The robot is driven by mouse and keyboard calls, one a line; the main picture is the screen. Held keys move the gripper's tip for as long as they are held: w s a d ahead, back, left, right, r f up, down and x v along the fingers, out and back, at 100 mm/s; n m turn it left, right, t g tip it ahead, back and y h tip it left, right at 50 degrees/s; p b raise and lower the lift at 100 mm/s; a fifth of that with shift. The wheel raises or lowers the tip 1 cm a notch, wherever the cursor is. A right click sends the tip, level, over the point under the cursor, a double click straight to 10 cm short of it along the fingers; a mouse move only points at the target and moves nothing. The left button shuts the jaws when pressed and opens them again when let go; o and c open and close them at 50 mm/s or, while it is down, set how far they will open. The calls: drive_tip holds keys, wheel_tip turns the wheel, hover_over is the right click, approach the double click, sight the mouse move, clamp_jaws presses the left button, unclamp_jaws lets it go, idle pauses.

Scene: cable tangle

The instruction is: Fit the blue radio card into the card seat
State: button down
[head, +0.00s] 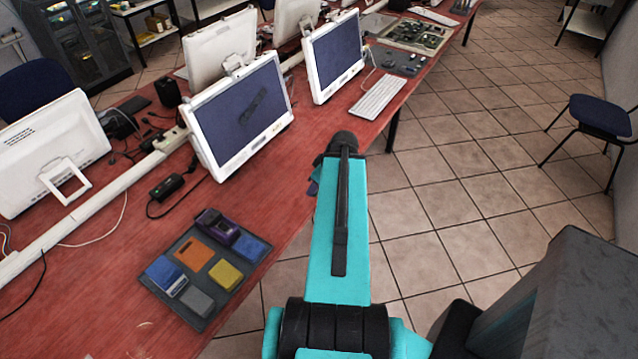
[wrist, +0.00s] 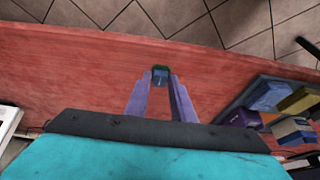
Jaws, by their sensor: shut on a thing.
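In the wrist view, my gripper (wrist: 160,84) has its two purple fingers closed on a small blue piece with a dark green edge, which looks like the blue radio card (wrist: 160,73). It is held above the red table, clear of the tray. In the head view my arm hides most of the gripper and the card. A dark tray (head: 222,298) holds a purple device (head: 217,227) and several coloured blocks; it also shows at the right of the wrist view (wrist: 241,97). I cannot tell which thing is the card seat.
The red table (head: 115,285) has free room around the tray. A black adapter (head: 166,186) with a cable lies behind the tray. White monitors (head: 238,110) stand further back, with a white keyboard (head: 376,96). The table's edge runs close to my arm, with tiled floor beyond.

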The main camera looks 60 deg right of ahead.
drive_tip(key=w+a+r+b, duration=0.2)
drive_tip(key=w+a+r, duration=0.4)
drive_tip(key=w+a, duration=0.4)
drive_tip(key=w+a+r+b, duration=0.1)
drive_tip(key=w+a+r, duration=0.4)
drive_tip(key=w+a, duration=0.5)
drive_tip(key=w+a+r+b, duration=0.1)
drive_tip(key=a+r, duration=0.3)
drive_tip(key=a, duration=0.4)
drive_tip(key=w+a+r+b, duration=0.1)
drive_tip(key=w+a+r, duration=0.2)
drive_tip(key=a, duration=0.5)
drive_tip(key=w+a+r+b, duration=0.1)
drive_tip(key=a+r, duration=0.3)
drive_tip(key=a, duration=0.4)
drive_tip(key=shift+w+r, duration=0.3)
drive_tip(key=shift+w, duration=0.5)
drive_tip(key=shift+a, duration=0.1)
